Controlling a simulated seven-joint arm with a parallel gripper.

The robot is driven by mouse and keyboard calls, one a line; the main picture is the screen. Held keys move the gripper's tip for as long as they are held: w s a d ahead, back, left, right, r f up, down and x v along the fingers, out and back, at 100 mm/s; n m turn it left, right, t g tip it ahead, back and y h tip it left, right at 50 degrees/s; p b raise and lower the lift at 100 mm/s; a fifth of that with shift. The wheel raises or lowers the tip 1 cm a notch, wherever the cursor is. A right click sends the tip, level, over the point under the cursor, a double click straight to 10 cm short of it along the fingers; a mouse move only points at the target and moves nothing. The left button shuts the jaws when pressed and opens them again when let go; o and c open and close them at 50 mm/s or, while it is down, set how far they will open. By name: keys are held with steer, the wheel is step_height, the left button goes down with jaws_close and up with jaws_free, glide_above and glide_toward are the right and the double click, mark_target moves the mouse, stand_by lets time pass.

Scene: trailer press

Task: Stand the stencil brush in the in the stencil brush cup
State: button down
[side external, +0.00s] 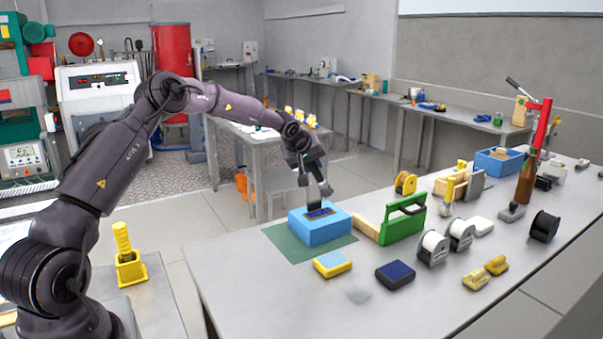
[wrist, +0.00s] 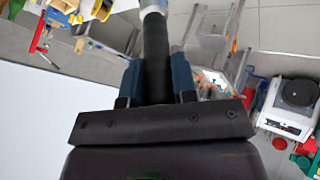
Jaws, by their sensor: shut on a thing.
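My gripper (side external: 318,185) hangs over the blue box (side external: 336,233) on the green mat. In the wrist view, my gripper (wrist: 156,82) has its blue-padded fingers closed on a dark upright handle (wrist: 156,50) with a pale grey end, which I take to be the stencil brush. In the side view its lower part is dark and close over the box's framed dark top; I cannot tell whether it touches. A yellow square holder (side external: 131,275) with a yellow ribbed piece standing in it is at the lower left. I cannot tell surely which thing is the stencil brush cup.
A green tool carrier (side external: 403,220) stands right of the box. A yellow-and-blue pad (side external: 332,264), a dark blue pad (side external: 395,275) and spools (side external: 433,247) lie nearer. A brown bottle (side external: 526,180) and red press (side external: 541,125) stand farther right. The table's front is mostly clear.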

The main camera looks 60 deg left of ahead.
steer(key=s+d+f+m+g, duration=0.1)
steer(key=d+m+g, duration=0.3)
steer(key=d, duration=2)
steer(key=shift+s+d+f+m+h, duration=0.2)
steer(key=shift+s+d+m+h, duration=0.1)
steer(key=shift+s+d+m, duration=0.1)
step_height(320, 180, down, 11)
steer(key=shift+f, duration=0.2)
steer(key=shift+f, duration=0.35)
